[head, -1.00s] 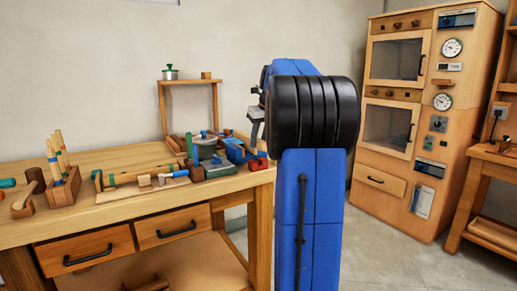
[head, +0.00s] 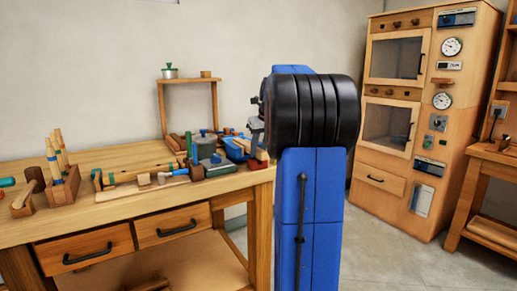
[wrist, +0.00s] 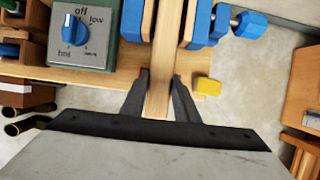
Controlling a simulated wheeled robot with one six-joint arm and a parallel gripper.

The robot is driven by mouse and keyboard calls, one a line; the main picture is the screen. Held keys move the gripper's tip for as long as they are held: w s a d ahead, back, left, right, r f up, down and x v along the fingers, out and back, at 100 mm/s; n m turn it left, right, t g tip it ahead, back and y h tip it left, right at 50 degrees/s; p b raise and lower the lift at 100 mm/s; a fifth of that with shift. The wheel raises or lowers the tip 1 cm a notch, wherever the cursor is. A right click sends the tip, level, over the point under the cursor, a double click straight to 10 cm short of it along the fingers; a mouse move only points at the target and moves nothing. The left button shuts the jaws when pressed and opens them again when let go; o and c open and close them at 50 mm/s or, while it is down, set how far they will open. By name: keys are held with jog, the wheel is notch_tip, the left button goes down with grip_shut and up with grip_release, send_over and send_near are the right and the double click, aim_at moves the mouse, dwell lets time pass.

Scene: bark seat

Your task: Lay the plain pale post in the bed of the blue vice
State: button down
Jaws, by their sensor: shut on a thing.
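The plain pale post (wrist: 160,88) is between the two fingers of my gripper (wrist: 160,90) in the wrist view. My gripper is shut on it. The post runs up the picture, between the blue jaws of the vice (wrist: 200,22). I cannot tell whether it touches the bed or is just above it. In the head view the blue vice (head: 237,149) stands at the bench's right end, and my gripper (head: 257,132) is just above and right of it. My arm hides part of that area, and the post is hard to make out there.
A green box with a blue dial (wrist: 85,38) stands close left of the vice. A yellow block (wrist: 208,86) lies right of my gripper. The bench (head: 130,205) holds several tools at left, including a rack of handles (head: 64,188). Floor lies beyond the bench's right edge.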

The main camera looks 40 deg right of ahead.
jog(key=c, duration=1.4)
grip_release()
jog(key=shift+r, duration=0.1)
